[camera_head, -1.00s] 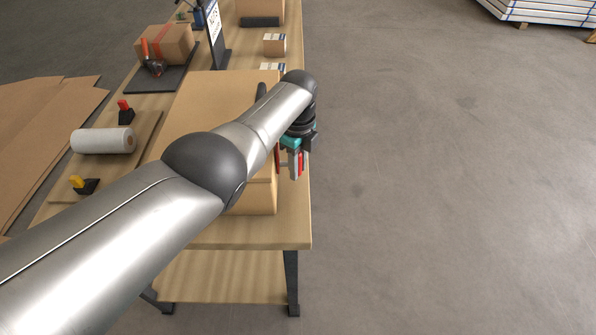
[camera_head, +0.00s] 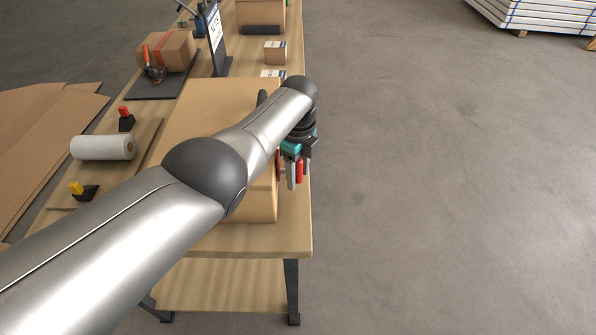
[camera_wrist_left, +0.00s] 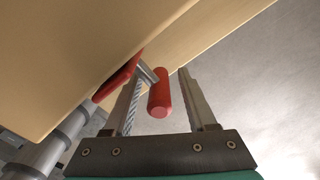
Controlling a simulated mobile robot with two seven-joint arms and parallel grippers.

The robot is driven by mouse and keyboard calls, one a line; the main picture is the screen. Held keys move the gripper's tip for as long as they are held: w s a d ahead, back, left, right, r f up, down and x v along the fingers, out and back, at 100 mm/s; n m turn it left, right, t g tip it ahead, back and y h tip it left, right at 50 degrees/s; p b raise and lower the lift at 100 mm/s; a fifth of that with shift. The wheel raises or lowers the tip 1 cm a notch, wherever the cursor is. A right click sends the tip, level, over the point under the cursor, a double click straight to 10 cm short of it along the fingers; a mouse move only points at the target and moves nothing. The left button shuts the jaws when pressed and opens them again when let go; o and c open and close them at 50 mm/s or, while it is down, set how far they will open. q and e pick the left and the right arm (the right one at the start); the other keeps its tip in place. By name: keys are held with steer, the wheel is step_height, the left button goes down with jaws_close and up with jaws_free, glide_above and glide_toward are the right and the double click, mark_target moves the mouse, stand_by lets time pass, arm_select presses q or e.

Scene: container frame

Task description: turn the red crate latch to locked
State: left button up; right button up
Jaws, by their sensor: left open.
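The tan crate (camera_head: 222,106) sits on the wooden workbench, partly hidden behind my left arm. Its red latch shows on the right side: in the left wrist view a red handle (camera_wrist_left: 159,96) stands out on a short grey bar in front of a red plate (camera_wrist_left: 120,78) on the crate wall. My left gripper (camera_head: 298,183) is at the crate's right side, fingers pointing down in the head view. In the left wrist view the gripper (camera_wrist_left: 163,76) is open, with the red handle between its fingers. Contact with either finger cannot be told. My right gripper is out of view.
Left of the crate are a white roll (camera_head: 102,147), a red-topped black block (camera_head: 126,119) and a yellow-topped one (camera_head: 82,190). A carton with a tape dispenser and a sign stand behind.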

arm_select(q)
step_height(320, 180, up, 6)
steer(key=p, duration=0.3)
steer(key=shift+p, duration=0.35)
step_height(320, 180, up, 8)
steer(key=shift+w+p, duration=0.1)
steer(key=shift+p, duration=0.55)
steer(key=shift+r, duration=0.65)
